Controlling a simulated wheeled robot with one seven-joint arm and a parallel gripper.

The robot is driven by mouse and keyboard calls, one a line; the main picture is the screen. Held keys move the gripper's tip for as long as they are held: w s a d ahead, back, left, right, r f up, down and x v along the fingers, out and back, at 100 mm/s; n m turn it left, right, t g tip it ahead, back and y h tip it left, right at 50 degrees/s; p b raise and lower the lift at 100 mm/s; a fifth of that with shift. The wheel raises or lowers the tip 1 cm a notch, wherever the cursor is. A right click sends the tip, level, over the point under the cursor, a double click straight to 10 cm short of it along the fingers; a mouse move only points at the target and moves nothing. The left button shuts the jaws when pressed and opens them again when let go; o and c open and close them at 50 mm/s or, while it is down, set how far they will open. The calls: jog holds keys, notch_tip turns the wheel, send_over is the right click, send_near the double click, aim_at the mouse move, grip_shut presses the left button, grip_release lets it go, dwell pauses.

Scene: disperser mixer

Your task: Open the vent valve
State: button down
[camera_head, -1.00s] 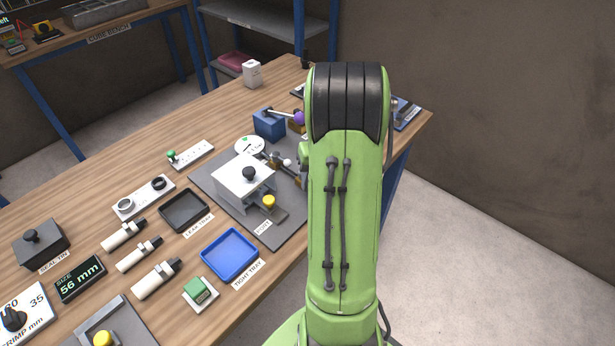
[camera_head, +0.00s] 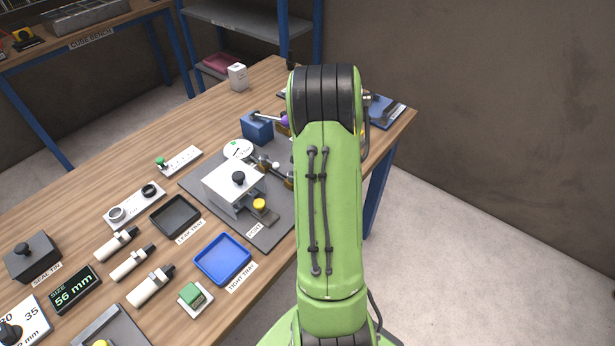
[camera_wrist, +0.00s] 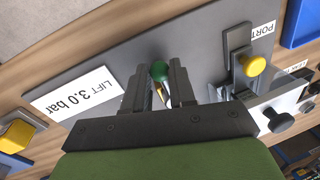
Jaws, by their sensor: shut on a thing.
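In the wrist view a green round knob (camera_wrist: 159,71) sits between the tips of my gripper (camera_wrist: 160,80), which is shut on it. A small brass-coloured part (camera_wrist: 163,95) shows below the knob, between the fingers. No label reading "vent" is legible, so I take this knob to be the vent valve's handle. It stands over a grey plate (camera_wrist: 120,55) with a "LIFT 3.0 bar" label (camera_wrist: 80,95). In the head view my arm hides my gripper and the green knob.
Beside my gripper in the wrist view are a yellow knob (camera_wrist: 252,65) and a black knob (camera_wrist: 277,120). In the head view a grey box (camera_head: 222,180), blue tray (camera_head: 223,259) and dark tray (camera_head: 175,216) crowd the bench. Floor (camera_head: 480,200) is clear at right.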

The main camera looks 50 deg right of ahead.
jog(key=c, duration=0.9)
grip_release()
jog(key=shift+c, duration=0.2)
jog(key=d+r+p, duration=0.3)
jog(key=r+p, duration=0.2)
jog(key=r, duration=1)
jog(key=shift+s+r+p, duration=0.25)
jog(key=shift+p, duration=0.05)
